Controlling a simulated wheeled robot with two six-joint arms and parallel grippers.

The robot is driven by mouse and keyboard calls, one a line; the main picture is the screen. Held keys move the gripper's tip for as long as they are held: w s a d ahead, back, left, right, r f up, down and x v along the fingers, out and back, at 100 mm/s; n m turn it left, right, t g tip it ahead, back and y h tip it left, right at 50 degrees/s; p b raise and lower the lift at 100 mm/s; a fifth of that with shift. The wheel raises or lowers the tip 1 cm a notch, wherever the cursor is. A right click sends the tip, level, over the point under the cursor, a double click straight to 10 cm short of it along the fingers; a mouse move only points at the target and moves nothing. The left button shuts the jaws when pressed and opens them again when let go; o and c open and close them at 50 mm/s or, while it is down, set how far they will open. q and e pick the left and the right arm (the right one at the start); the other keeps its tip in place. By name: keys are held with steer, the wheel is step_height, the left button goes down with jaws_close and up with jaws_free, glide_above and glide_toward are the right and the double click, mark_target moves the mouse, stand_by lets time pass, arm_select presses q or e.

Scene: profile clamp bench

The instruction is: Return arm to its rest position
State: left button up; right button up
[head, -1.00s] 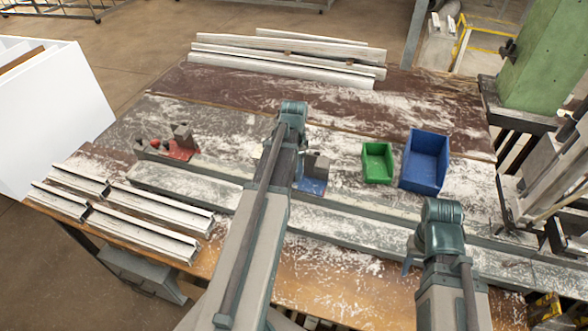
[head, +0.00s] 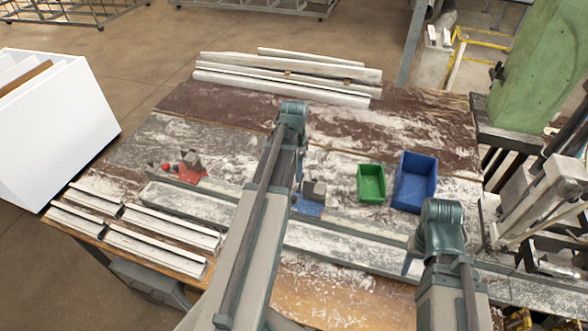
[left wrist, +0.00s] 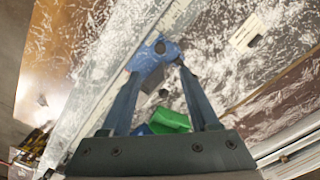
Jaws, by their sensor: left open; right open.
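My left arm (head: 265,200) reaches from the bottom middle of the head view over the bench. Its gripper is mostly hidden behind its links there. In the left wrist view my left gripper (left wrist: 158,70) is open, its fingers spread, with nothing held. A blue clamp plate (left wrist: 152,54) shows at its fingertips; I cannot tell whether they touch. In the head view a blue plate (head: 308,207) with a grey block (head: 315,190) sits just right of the left arm. My right arm (head: 442,235) is folded at lower right; its gripper (head: 408,263) points down, open and empty.
A red clamp plate (head: 187,174) with a grey block lies left of the left arm. A green bin (head: 371,183) and a blue bin (head: 414,181) stand at right. White profiles (head: 285,78) lie at the back, more (head: 150,235) at front left. A green machine column (head: 535,90) borders the right.

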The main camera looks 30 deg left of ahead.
arm_select(q)
steer(key=shift+d+r, duration=0.1)
stand_by(0.5)
steer(key=s+d+n, duration=0.3)
steer(key=d, duration=0.7)
steer(key=s+d+n, duration=0.3)
steer(key=s+d, duration=0.1)
steer(key=d, duration=0.6)
steer(key=s+d+f+m+y+b, duration=0.1)
steer(key=s+d+f+m+b, duration=0.2)
steer(key=d+f+b, duration=0.8)
step_height(320, 180, down, 3)
steer(key=s+b, duration=0.2)
steer(key=b, duration=0.1)
steer(key=shift+s+d+f+m+b, duration=0.2)
steer(key=shift+d+m+b, duration=0.1)
steer(key=shift+m, duration=0.1)
